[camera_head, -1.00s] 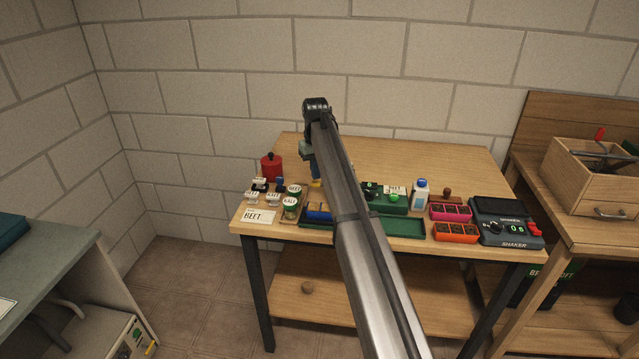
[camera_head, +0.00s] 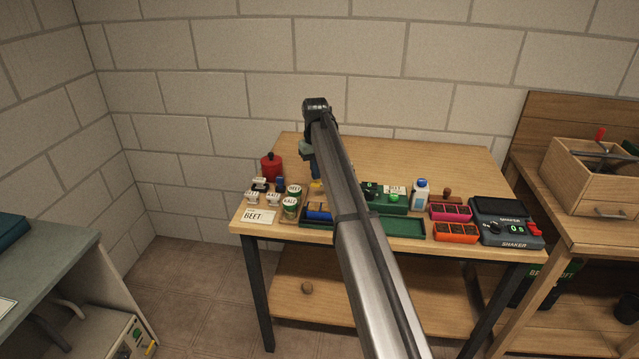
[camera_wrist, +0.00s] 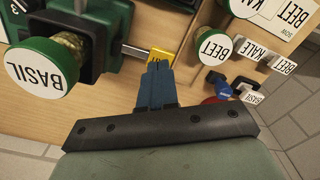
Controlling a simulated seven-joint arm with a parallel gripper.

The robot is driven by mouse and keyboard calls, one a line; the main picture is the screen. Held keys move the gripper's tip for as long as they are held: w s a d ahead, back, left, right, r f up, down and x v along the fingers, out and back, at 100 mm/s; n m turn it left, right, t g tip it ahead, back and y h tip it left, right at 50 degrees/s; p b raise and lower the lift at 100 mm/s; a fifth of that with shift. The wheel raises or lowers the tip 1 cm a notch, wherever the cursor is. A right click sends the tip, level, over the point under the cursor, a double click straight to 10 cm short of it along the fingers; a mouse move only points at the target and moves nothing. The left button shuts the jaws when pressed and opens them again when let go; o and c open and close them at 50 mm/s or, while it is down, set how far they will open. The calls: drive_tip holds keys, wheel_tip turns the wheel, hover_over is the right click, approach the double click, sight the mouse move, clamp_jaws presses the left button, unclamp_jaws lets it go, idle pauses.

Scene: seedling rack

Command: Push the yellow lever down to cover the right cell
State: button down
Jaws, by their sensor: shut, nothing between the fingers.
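In the wrist view, the yellow lever (camera_wrist: 162,58) shows as a small yellow piece at the end of a metal rod. My gripper (camera_wrist: 158,66) has its blue fingers together, with the tips at the lever's yellow end. I cannot tell whether they touch it or sit just above it. In the head view, a bit of yellow (camera_head: 316,183) shows below my blue fingers, beside my arm. My arm hides most of the device there. The right cell cannot be made out in either view.
A green-lidded BASIL jar (camera_wrist: 45,68) sits in a dark green holder left of my fingers. A BEET jar (camera_wrist: 213,47) stands close on the right. In the head view, a green tray (camera_head: 398,227) lies at the table's front, and a red canister (camera_head: 271,167) stands at the left.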

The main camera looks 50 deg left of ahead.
sight(316, 183)
drive_tip(key=shift+f, duration=1.6)
drive_tip(key=shift+r, duration=3.8)
